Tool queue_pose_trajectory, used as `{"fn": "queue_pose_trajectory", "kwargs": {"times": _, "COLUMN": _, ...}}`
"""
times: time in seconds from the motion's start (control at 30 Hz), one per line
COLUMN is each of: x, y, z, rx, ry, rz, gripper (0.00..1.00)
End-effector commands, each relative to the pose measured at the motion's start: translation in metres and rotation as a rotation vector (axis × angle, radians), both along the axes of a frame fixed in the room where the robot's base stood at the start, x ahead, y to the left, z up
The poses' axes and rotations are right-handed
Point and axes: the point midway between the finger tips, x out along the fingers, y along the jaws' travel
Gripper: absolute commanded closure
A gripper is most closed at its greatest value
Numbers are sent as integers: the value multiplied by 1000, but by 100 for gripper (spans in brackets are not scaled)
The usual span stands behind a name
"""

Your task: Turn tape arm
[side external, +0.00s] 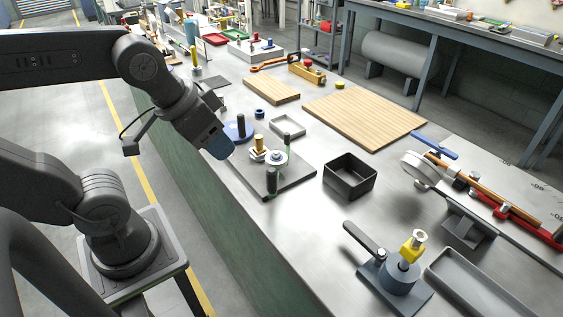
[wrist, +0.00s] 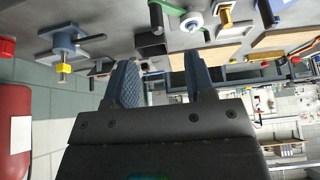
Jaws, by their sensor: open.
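My gripper (side external: 220,145) hangs left of a flat grey plate (side external: 300,183), above the bench's near edge. In the wrist view my two blue fingers (wrist: 163,78) stand apart with nothing between them. The plate carries a white spool-like disc (side external: 274,158), a gold post (side external: 259,143) and green-and-dark upright pieces (side external: 271,182). The disc shows at the top of the wrist view (wrist: 192,21), with a curved green piece (wrist: 168,7) beside it. I cannot tell for sure which piece is the tape arm. My gripper looks apart from all of them.
An open black box (side external: 350,179) stands right of the plate. A grey fixture (side external: 398,278) with a black lever and yellow fitting is nearer the front. A blue-based post (side external: 238,131) is close behind my gripper. Wooden boards (side external: 365,115) lie further back. Bare bench lies around the black box.

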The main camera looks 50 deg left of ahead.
Motion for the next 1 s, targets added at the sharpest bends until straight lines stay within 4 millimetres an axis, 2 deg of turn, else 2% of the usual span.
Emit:
{"fn": "queue_pose_trajectory", "kwargs": {"times": 0.17, "x": 11, "y": 0, "z": -1, "rx": 90, "ry": 49, "rz": -179, "gripper": 50}}
{"fn": "queue_pose_trajectory", "kwargs": {"times": 0.6, "x": 69, "y": 1, "z": -22, "rx": 440, "ry": 250, "rz": -1230, "gripper": 50}}
{"fn": "queue_pose_trajectory", "kwargs": {"times": 0.8, "x": 95, "y": 1, "z": -41, "rx": 517, "ry": 286, "rz": -1734, "gripper": 50}}
{"fn": "queue_pose_trajectory", "kwargs": {"times": 1.0, "x": 112, "y": 1, "z": -57, "rx": 543, "ry": 274, "rz": -2087, "gripper": 50}}
